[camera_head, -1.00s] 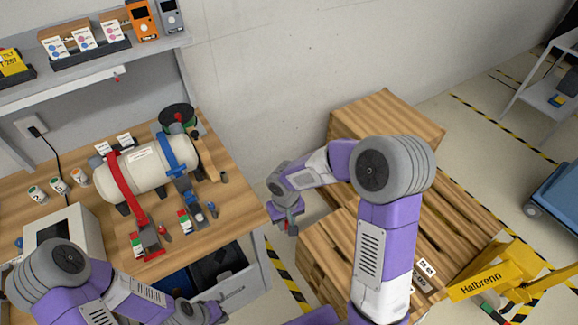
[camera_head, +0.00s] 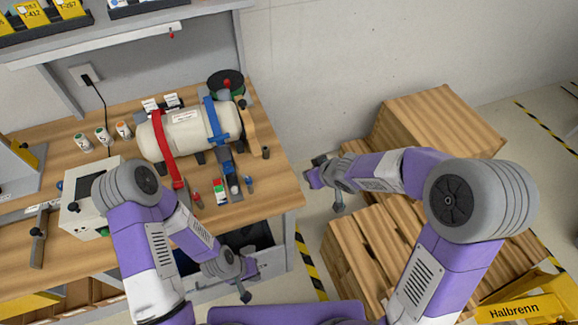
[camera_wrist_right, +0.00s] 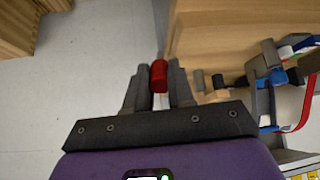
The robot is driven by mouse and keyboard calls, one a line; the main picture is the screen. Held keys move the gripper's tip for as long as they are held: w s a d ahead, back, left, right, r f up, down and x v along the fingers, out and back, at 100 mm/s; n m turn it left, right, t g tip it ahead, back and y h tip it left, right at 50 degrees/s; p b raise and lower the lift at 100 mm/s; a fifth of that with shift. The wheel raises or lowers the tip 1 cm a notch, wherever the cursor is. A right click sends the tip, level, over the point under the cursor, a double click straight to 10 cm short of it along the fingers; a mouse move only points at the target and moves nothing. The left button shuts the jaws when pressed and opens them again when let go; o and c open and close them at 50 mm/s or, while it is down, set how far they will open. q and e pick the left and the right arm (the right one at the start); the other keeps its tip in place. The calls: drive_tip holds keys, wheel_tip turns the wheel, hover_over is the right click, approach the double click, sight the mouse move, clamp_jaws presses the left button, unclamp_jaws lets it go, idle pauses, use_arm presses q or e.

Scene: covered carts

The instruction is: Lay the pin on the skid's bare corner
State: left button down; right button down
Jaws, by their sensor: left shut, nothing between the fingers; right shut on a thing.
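The skid (camera_head: 345,245) is a slatted wooden pallet on the floor at the right in the head view. Its near left part looks bare, while my right arm hides much of the rest. My right gripper (camera_head: 325,183) is between the workbench corner and the skid, above the floor. In the right wrist view, my right gripper (camera_wrist_right: 159,88) is shut on a red pin (camera_wrist_right: 159,75), held between the fingertips. I cannot make out this pin in the head view. My left gripper (camera_head: 243,278) is shut and empty in front of the bench's drawer.
A wooden box (camera_head: 435,120) covers the skid's far part. The workbench (camera_head: 270,200) holds a strapped cream tank (camera_head: 185,133) and small tools. A yellow Halbrenn part (camera_head: 520,310) is at the lower right. Striped floor tape (camera_head: 310,265) runs between bench and skid.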

drive_tip(key=a+r+n+t+y, duration=0.1)
drive_tip(key=a+r+n+y, duration=0.1)
drive_tip(key=a, duration=0.1)
wheel_tip(320, 180, up, 3)
drive_tip(key=n+y+b, duration=0.2)
drive_tip(key=y, duration=0.1)
hover_over(289, 188)
wheel_tip(289, 188, down, 6)
drive_tip(key=b, duration=0.7)
drive_tip(key=shift+f, duration=0.2)
drive_tip(key=shift+f+b, duration=0.55)
drive_tip(key=c, duration=0.9)
unclamp_jaws()
drive_tip(key=shift+p+v, duration=1.9)
drive_tip(key=shift+v, duration=1.3)
drive_tip(key=shift+s+d+r, duration=0.15)
drive_tip(key=shift+s+d, duration=0.3)
drive_tip(key=shift+d, duration=0.05)
